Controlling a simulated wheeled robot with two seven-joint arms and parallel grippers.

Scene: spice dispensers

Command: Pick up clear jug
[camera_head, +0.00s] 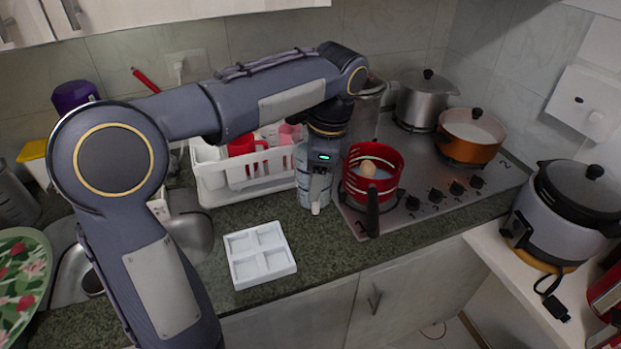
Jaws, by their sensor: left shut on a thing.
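My left arm reaches over the counter from the left, and its gripper (317,203) points down between the white dish rack and the red pot. It is shut on a pale, see-through vessel, which looks like the clear jug (303,187). The jug looks upright, at or just above the counter; whether it touches the counter is hard to tell. The gripper and wrist hide part of it. My right gripper is not in view.
The red pot (384,187) stands on the stove close to the right, its dark handle toward the front. The dish rack (215,187) with cups is close on the left. A white divided tray (259,254) lies in front. A tall glass container (368,107) stands behind.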

